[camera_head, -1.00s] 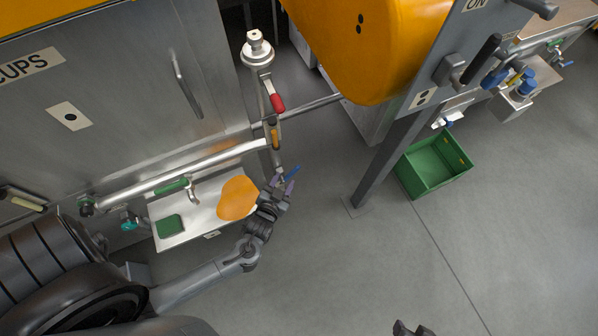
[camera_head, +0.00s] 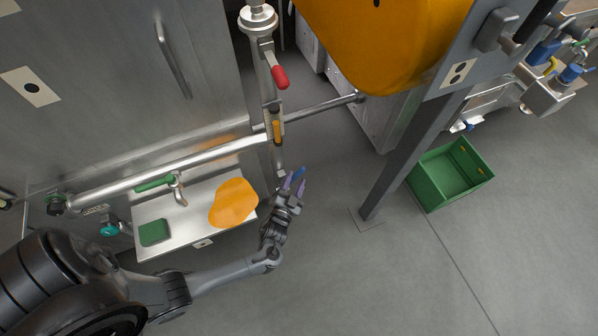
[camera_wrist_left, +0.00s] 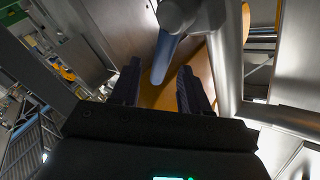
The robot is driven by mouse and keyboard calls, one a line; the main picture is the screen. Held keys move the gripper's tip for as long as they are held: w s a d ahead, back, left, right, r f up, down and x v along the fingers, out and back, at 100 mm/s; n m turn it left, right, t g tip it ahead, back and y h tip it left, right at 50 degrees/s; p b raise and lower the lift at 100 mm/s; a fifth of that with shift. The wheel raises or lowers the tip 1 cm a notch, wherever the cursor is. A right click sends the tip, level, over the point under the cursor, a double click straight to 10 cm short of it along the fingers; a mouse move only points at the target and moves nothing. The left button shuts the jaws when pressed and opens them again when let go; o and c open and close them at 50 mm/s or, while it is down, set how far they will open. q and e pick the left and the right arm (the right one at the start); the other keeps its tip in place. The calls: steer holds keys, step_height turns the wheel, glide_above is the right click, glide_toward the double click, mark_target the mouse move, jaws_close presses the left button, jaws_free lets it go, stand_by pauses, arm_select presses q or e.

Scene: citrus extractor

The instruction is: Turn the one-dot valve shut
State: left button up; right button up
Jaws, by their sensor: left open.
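A valve lever with a blue handle (camera_head: 298,174) sits low on the vertical steel pipe. My left gripper (camera_head: 293,184) is open at this handle. In the left wrist view the blue handle (camera_wrist_left: 163,58) shows between the two spread fingers (camera_wrist_left: 158,90), and I cannot tell whether they touch it. A red-handled lever (camera_head: 280,77) is higher on the same pipe, and a green-handled lever (camera_head: 155,184) is at the horizontal pipe on the left. A one-dot label (camera_head: 30,87) is on the steel cabinet. No dot mark is readable on the levers. My right gripper is out of view.
A steel tray (camera_head: 185,232) with an orange patch (camera_head: 233,203) and a green block (camera_head: 154,232) is left of my gripper. A grey post (camera_head: 410,155) with a two-dot label (camera_head: 459,73) stands to the right, beside a green crate (camera_head: 427,190). Floor between is clear.

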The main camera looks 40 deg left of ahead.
mark_target(296, 177)
arm_select(q)
steer(key=shift+b+x, duration=0.8)
steer(key=shift+x, duration=1.75)
jaws_close()
